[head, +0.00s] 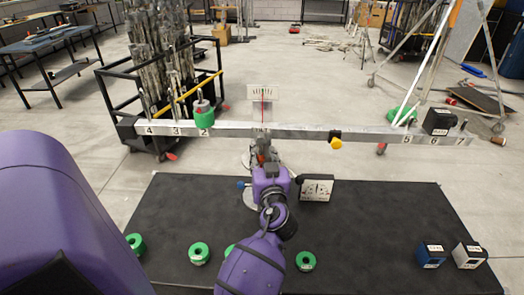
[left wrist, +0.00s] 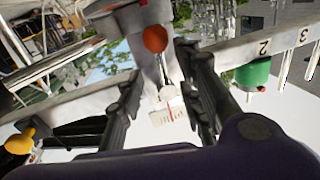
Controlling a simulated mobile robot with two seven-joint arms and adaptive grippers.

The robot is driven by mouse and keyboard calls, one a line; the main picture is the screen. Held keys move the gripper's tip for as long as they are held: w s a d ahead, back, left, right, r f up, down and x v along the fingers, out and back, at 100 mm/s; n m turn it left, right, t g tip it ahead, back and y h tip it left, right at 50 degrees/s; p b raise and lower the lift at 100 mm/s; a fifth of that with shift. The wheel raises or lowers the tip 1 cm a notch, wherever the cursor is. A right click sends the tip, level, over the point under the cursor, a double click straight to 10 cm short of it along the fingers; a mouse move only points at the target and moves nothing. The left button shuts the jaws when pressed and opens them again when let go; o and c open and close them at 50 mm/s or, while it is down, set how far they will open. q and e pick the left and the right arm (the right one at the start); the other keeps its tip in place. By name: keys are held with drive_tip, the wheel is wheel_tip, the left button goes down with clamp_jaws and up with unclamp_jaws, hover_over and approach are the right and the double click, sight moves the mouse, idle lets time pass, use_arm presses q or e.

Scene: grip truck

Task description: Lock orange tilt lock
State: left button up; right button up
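An orange-red round knob (left wrist: 155,38) on a thin metal stem shows in the left wrist view, at the middle of the balance beam; it looks like the orange tilt lock. My left gripper (left wrist: 158,65) is open, with one finger on each side of the knob's line. I cannot tell whether either finger touches it. In the head view my left gripper (head: 263,146) is at the beam's centre post and largely hides the knob. The long metal beam (head: 305,133) runs across the view, tilting slightly down to the right. My right gripper is not in view.
A yellow knob (head: 336,143) hangs on the beam right of centre. A green weight (head: 203,115) sits near mark 2, and a black block (head: 438,121) near the right end. Green rings (head: 199,253) and a blue block (head: 430,256) lie on the black table (head: 375,225).

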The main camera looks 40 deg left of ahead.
use_arm(q)
drive_tip(key=shift+w+a, duration=0.3)
drive_tip(key=shift+a, duration=0.05)
drive_tip(key=shift+c, duration=0.5)
clamp_jaws()
